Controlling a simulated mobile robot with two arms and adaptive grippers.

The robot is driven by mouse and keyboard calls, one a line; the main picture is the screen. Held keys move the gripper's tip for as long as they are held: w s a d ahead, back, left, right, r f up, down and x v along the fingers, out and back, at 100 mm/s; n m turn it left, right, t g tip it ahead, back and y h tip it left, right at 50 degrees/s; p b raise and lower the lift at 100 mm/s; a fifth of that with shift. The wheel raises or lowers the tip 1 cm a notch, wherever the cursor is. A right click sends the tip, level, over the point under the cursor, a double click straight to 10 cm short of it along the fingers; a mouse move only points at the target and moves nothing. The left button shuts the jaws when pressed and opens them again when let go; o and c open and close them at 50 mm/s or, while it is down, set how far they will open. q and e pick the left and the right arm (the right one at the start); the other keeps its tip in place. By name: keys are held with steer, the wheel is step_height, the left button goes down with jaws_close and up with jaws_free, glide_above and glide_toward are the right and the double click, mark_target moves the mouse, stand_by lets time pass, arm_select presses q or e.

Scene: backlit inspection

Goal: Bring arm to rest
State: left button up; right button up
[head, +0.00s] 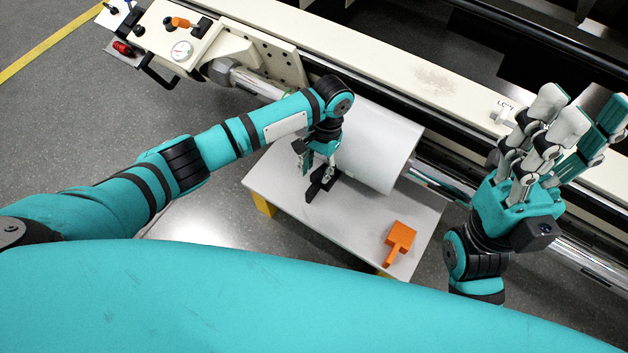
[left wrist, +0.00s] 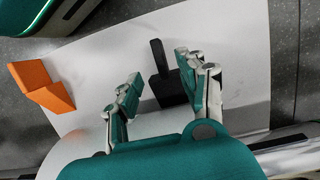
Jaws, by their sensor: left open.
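My left gripper (head: 318,172) is low over the small white table (head: 262,187), its fingers pointing down. In the left wrist view my left gripper (left wrist: 158,68) has its fingers spread apart with nothing clasped. A black block with a handle (head: 320,186) lies on the table just below it; in the left wrist view the black block (left wrist: 169,89) shows between the fingers, nearer the right one. Whether they touch it I cannot tell. My right gripper (head: 570,125) is raised at the right, fingers pointing up and spread, and empty.
An orange block with a handle (head: 400,238) lies near the table's right front; it also shows in the left wrist view (left wrist: 42,88). A white cylinder (head: 378,147) on a metal shaft sits close behind my left gripper. A cream machine beam (head: 385,62) runs behind.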

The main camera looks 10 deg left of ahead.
arm_select(q)
steer(key=shift+v, duration=2.3)
